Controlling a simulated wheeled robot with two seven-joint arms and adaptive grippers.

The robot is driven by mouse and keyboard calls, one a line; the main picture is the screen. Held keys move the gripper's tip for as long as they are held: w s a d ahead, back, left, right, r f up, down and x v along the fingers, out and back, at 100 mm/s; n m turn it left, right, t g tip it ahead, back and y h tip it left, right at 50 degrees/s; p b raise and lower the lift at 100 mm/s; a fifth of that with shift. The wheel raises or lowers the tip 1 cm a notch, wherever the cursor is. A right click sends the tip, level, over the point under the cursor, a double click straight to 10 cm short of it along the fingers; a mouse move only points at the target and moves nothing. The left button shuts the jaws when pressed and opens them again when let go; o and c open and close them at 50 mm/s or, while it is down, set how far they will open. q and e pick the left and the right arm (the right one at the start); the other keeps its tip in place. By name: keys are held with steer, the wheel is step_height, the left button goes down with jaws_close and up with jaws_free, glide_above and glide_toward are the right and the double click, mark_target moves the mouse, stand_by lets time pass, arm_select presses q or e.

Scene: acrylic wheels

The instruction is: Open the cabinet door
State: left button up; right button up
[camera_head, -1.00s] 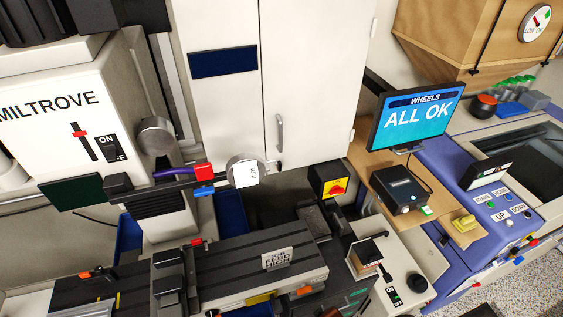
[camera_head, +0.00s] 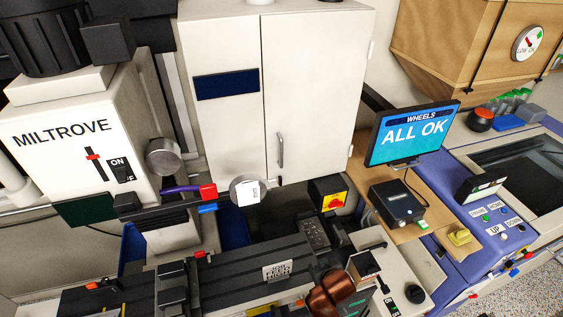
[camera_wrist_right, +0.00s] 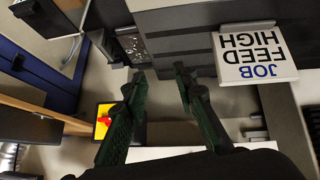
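The tall white cabinet has a right door (camera_head: 315,95) and a left door (camera_head: 225,130), both shut with a thin seam between them. A vertical bar handle (camera_head: 280,150) sits low on the right door, near the seam. My right gripper (camera_head: 332,288) shows as a copper-brown shape at the bottom of the head view, well below the handle and apart from the cabinet. In the right wrist view its two dark green fingers (camera_wrist_right: 160,76) are spread, with nothing between them. The handle does not clearly show in the wrist view. My left gripper is out of view.
A machine table (camera_head: 225,265) with a job sign (camera_head: 277,271) lies below the cabinet. A round knob on an arm (camera_head: 244,190) stands before the cabinet's lower edge. A yellow-red switch (camera_head: 328,194) and a monitor (camera_head: 412,132) are to the right.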

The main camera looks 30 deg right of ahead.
steer(key=w+d+r+m+t+h, duration=0.2)
steer(key=w+d+r+t+h, duration=0.15)
steer(key=w+r, duration=0.9)
steer(key=m+t+h, duration=0.1)
steer(key=t, duration=0.5)
glide_toward(282, 153)
steer(key=x, duration=0.3)
steer(key=p+x, duration=0.1)
steer(key=x, duration=0.5)
steer(key=shift+w, duration=0.3)
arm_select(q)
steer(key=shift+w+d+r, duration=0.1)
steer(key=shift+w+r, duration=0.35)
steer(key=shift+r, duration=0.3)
arm_select(e)
steer(key=shift+w+d+f, duration=0.1)
steer(key=shift+w+d, duration=0.2)
steer(key=shift+w, duration=0.15)
steer(key=shift+c, duration=0.7)
jaws_close()
